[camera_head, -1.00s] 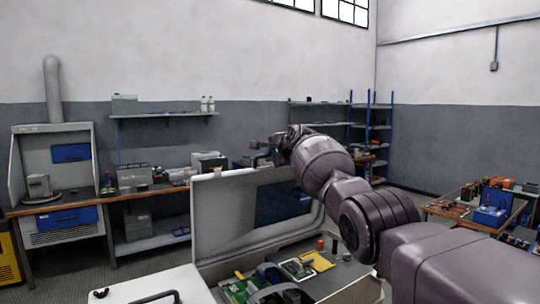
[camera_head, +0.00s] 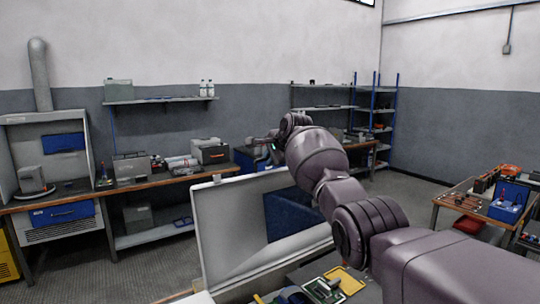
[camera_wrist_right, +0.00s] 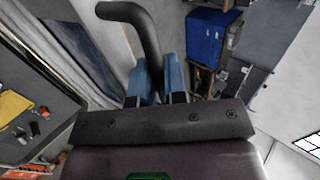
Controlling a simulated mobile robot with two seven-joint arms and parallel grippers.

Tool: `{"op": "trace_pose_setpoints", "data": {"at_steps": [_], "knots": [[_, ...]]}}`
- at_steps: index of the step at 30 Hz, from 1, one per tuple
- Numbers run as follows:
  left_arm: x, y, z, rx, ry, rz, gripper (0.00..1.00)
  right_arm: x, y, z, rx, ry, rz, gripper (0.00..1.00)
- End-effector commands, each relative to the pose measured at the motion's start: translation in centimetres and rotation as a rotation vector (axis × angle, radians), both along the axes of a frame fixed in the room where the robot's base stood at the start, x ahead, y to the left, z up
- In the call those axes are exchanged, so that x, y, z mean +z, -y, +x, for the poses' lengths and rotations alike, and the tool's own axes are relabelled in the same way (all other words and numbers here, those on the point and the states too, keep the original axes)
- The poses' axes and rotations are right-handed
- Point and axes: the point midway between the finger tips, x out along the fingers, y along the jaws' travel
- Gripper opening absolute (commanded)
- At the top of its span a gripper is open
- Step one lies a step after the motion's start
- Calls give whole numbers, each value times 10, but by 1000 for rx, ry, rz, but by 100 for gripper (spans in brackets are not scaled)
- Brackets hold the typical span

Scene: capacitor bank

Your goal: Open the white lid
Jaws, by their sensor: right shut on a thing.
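The white lid (camera_head: 225,235) stands raised along the far side of its case in the head view, with a dark blue patch on the face toward me. My right gripper (camera_head: 264,146) is at the lid's upper edge, partly hidden by my own arm. In the right wrist view a black curved handle (camera_wrist_right: 143,28) runs down between the blue fingertips of my right gripper (camera_wrist_right: 160,78), which is shut on it. The pale lid panel (camera_wrist_right: 70,40) is left of the handle there. My left gripper is not in view.
The open case holds a green board (camera_head: 322,290) and a yellow piece (camera_head: 346,279). A workbench (camera_head: 130,187) with boxes stands beyond the lid. A second table (camera_head: 455,197) with tools is at the right. Bare floor lies between them.

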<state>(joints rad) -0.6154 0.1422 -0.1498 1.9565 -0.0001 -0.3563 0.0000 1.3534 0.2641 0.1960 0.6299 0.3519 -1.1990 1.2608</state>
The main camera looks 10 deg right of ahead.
Motion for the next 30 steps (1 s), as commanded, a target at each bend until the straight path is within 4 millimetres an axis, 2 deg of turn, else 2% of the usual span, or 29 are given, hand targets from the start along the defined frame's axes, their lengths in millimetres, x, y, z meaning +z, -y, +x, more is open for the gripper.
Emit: {"op": "trace_pose_setpoints", "data": {"at_steps": [1,14,15,19,30], "knots": [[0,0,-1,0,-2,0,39,-5,0,-1,-2,-13,2,0],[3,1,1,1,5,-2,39,-7,0,-2,-1,-18,1,0],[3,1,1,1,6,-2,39,-7,0,-2,-1,-18,1,19],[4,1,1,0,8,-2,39,-6,0,-2,-1,-17,0,37],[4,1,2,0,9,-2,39,-5,1,-2,0,-14,-2,37]]}}
